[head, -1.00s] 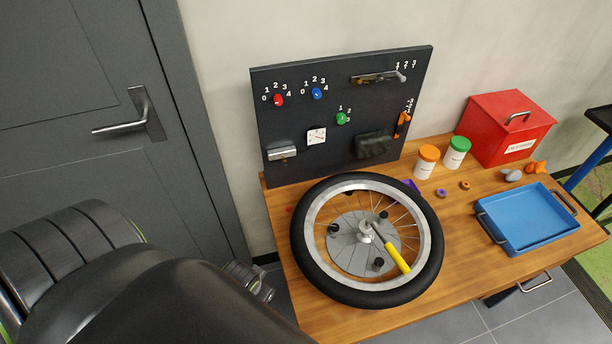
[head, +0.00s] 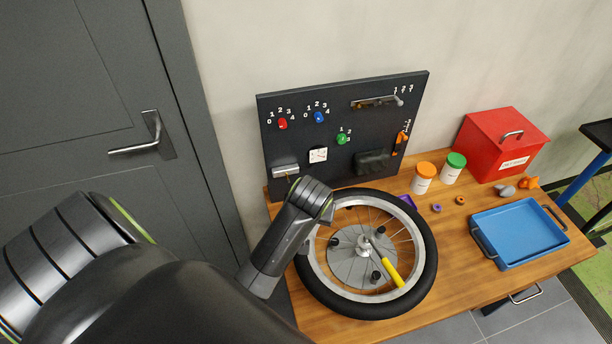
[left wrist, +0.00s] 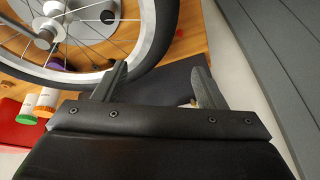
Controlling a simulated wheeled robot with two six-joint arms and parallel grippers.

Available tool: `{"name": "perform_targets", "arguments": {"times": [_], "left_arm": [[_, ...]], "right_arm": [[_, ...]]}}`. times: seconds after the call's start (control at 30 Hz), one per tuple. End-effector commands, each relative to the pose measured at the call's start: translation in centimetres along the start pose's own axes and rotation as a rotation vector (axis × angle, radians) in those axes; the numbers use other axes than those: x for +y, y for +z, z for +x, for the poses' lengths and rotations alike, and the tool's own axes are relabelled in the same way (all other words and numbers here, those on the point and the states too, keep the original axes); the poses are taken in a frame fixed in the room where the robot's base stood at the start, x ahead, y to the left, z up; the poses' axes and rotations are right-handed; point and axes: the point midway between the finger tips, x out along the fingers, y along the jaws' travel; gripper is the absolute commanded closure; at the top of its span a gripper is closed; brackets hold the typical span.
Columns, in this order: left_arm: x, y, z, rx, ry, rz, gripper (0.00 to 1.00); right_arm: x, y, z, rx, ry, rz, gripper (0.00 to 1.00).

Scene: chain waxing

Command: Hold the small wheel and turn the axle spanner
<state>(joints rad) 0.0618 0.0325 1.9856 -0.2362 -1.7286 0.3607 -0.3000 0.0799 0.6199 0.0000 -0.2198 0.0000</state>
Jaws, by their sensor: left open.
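The small wheel (head: 428,252) lies flat on the wooden bench, with a black tyre, a silver rim and a grey disc at its hub. The axle spanner (head: 392,270) has a yellow handle and sits at the hub, its handle pointing to the lower right. In the head view my left arm reaches to the wheel's left rim; its fingers are not seen there. In the left wrist view my left gripper (left wrist: 160,85) is open and empty, and the tyre (left wrist: 160,40) shows just beyond its fingers. My right gripper is not in view.
A dark panel (head: 340,95) with knobs stands behind the wheel. Orange-lidded (head: 423,180) and green-lidded (head: 452,170) jars, a red box (head: 490,150) and a blue tray (head: 520,225) stand on the right. A grey door (head: 75,130) is at the left.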

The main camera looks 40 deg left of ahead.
Motion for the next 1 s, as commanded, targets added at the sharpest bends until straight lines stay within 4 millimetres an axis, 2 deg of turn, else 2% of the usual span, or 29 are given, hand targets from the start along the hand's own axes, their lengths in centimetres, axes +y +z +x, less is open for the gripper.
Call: {"name": "perform_targets", "arguments": {"times": [0.6, 0.8, 1.0], "left_arm": [[-0.1, 0.1, 10.5, -0.003, -0.001, 0.002, 0.35], [-0.1, 0.1, 13.4, -0.002, -0.001, 0.003, 0.35], [-0.1, 0.1, 15.3, -0.001, 0.000, 0.002, 0.35]], "right_arm": [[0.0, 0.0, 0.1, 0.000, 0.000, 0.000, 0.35], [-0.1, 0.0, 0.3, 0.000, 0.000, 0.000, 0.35], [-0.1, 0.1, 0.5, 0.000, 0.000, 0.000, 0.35]]}}
